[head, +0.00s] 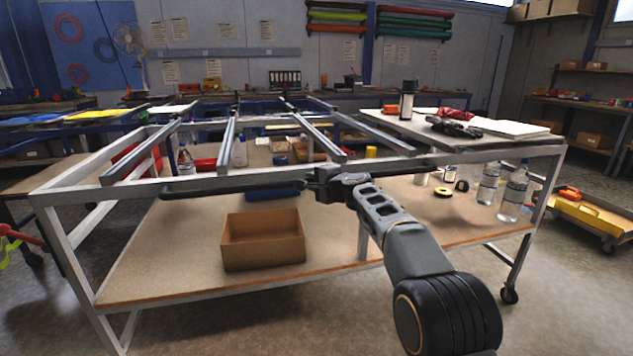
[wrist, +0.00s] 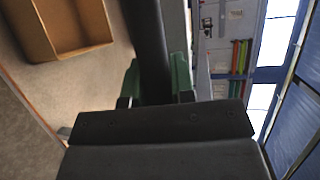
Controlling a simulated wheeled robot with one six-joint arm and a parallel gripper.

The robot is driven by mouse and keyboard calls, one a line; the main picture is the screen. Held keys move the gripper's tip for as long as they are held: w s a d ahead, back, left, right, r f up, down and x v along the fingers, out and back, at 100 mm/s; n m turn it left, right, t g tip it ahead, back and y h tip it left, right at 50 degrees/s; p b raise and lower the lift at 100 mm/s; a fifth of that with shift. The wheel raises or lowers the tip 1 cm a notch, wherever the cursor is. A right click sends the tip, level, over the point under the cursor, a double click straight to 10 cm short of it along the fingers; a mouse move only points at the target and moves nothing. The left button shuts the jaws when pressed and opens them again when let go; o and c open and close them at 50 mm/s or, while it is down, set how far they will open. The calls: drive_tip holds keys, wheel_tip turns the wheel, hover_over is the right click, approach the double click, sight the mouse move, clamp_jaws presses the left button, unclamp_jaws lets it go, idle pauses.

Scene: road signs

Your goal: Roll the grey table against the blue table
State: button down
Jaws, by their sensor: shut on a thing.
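The grey table (head: 97,190) has a pale metal frame with open rails on top and a brown lower shelf, and it stands on castors. A dark bar (head: 235,185) runs along its near upper edge. My gripper (head: 325,186) is shut on this bar near its middle. In the wrist view, the fingers (wrist: 155,82) sit on either side of the dark bar (wrist: 146,35). A blue-framed table (head: 205,127) stands behind the grey table, mostly hidden by its rails. I cannot tell the gap between them.
An open cardboard box (head: 262,240), bottles (head: 514,192) and small items stand on the lower shelf. The near floor is clear.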

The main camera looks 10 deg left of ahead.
drive_tip(key=shift+r, duration=0.4)
drive_tip(key=c, duration=1.2)
unclamp_jaws()
drive_tip(key=shift+o, duration=1.1)
drive_tip(key=shift+f, duration=0.2)
drive_tip(key=b+v, duration=0.2)
drive_tip(key=v, duration=1.1)
drive_tip(key=shift+s+d+r, duration=0.2)
drive_tip(key=shift+s+d, duration=0.05)
